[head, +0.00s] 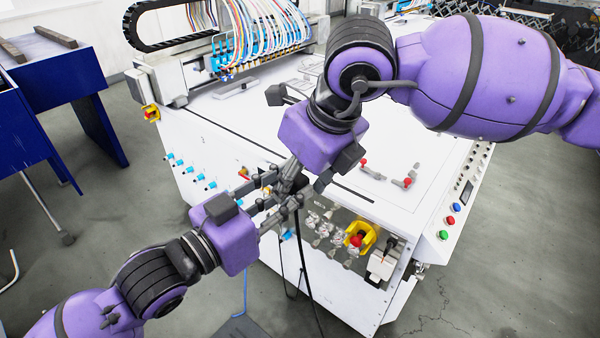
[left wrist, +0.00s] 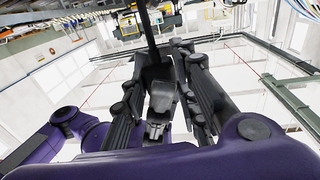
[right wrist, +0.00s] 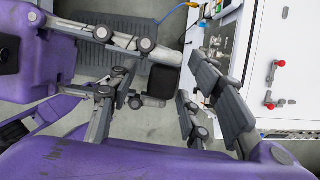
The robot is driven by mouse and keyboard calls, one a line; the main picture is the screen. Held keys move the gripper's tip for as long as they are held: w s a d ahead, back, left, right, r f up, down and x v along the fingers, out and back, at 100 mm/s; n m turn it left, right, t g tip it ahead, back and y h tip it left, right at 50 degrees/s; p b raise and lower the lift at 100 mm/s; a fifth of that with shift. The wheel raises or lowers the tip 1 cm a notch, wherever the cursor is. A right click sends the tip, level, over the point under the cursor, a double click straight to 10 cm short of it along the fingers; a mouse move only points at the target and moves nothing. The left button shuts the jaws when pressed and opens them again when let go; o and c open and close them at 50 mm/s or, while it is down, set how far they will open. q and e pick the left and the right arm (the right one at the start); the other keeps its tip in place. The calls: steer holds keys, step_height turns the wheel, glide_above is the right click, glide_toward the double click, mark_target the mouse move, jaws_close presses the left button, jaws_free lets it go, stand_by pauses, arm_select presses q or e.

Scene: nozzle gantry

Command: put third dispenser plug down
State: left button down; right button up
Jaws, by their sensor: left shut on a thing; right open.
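The black dispenser plug (left wrist: 160,85) sits between the fingers of my left gripper (head: 279,205), which is shut on it. A black cable (head: 304,262) runs from the plug and hangs down in front of the machine in the head view. My right gripper (head: 290,184) is open and close above the left one. In the right wrist view the black plug (right wrist: 163,80) lies in the gap between my right fingers, apparently not gripped by them. In the head view the crossed fingers largely hide the plug.
The white machine (head: 270,112) stands just beyond the grippers, with blue-tipped fittings (head: 198,177) on its left side. Its front holds a recessed panel of metal connectors (head: 325,230) and a red knob on a yellow base (head: 360,238). Red-handled valves (head: 405,181) stand on top.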

steer(key=shift+c, duration=0.6)
steer(key=shift+s, duration=0.1)
jaws_close()
arm_select(q)
steer(key=c, duration=1.4)
jaws_free()
steer(key=shift+o, duration=0.5)
steer(key=shift+f, duration=0.1)
